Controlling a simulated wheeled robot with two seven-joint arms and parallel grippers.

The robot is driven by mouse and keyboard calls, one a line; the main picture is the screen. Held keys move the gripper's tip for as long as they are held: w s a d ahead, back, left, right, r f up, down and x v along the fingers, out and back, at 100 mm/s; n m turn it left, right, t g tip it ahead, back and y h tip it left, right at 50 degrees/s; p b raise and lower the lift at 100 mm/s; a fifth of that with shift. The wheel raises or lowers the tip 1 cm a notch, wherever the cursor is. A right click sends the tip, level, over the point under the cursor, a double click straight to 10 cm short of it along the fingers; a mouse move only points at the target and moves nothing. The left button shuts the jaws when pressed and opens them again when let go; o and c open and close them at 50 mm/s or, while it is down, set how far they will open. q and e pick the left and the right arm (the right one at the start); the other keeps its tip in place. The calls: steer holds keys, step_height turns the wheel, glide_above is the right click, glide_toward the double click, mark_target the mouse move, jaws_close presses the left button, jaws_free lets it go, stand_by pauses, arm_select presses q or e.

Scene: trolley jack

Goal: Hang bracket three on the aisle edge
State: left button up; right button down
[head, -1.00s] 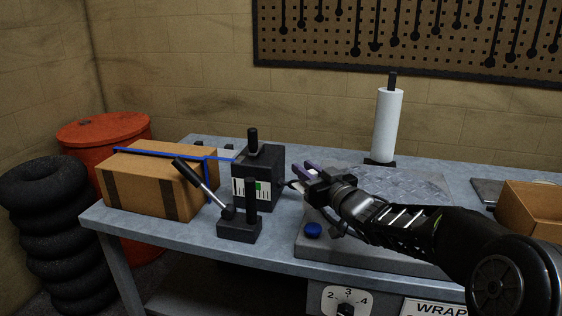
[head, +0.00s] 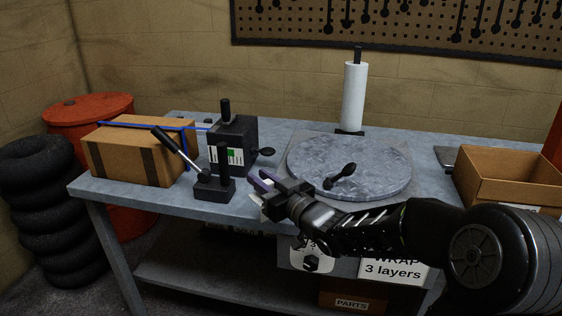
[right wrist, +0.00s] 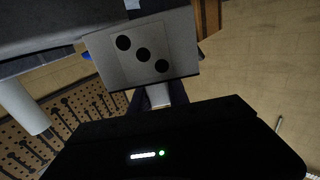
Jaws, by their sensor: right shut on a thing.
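My right gripper (head: 262,183) is shut on a bracket, low at the front edge (head: 225,213) of the grey workbench. In the right wrist view the bracket (right wrist: 121,62) is a pale grey plate with three black dots, jutting out beyond the gripper (right wrist: 160,95). In the head view only a small pale bit of it shows beside the jaws. I cannot tell whether the bracket touches the edge. My left gripper is not in view.
A black lever stand (head: 213,190) and dark box (head: 232,145) stand left of the gripper, beside a strapped carton (head: 135,160). A round turntable (head: 305,160) with a black handle lies to its right. A white roll (head: 353,95) stands behind; an open carton (head: 510,195) sits right.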

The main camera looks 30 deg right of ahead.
arm_select(q)
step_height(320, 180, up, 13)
steer(key=p, duration=1.3)
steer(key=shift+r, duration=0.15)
arm_select(e)
steer(key=a+f+h, duration=0.1)
steer(key=a+f, duration=0.1)
steer(key=a, duration=0.5)
steer(key=w+a+f+m, duration=0.1)
steer(key=a+f, duration=0.1)
steer(key=a, duration=0.5)
steer(key=shift+w+f+h, duration=0.15)
steer(key=shift+f+h, duration=0.15)
steer(key=shift+h, duration=0.1)
